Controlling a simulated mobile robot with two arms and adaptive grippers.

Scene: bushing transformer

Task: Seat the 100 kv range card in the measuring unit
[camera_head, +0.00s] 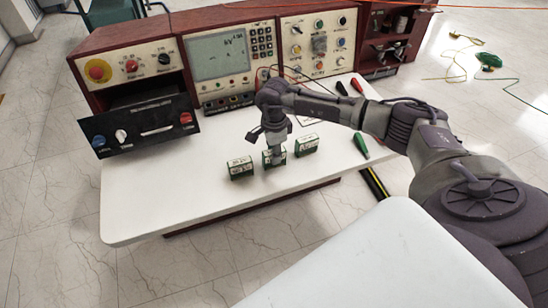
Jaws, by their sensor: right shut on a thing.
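Three small green blocks with white labels, which look like the range cards, stand in a row on the white table: a left card (240,168), a middle card (267,159) and a right card (306,145). Their labels are too small to read surely, so I cannot tell which is 100 kV. My right gripper (274,156) points down and is shut on the middle card, at table height; its fingers partly hide the card. The measuring console (222,55) with a screen and keypad stands behind. A black panel (140,127) with knobs juts out at its left. My left gripper is not in view.
Red and black probe-like items (357,86) lie at the table's back right, and a green one (361,146) at its right edge. My right arm crosses above the table's right side. The table's front left (150,200) is clear. Cables (488,62) lie on the floor.

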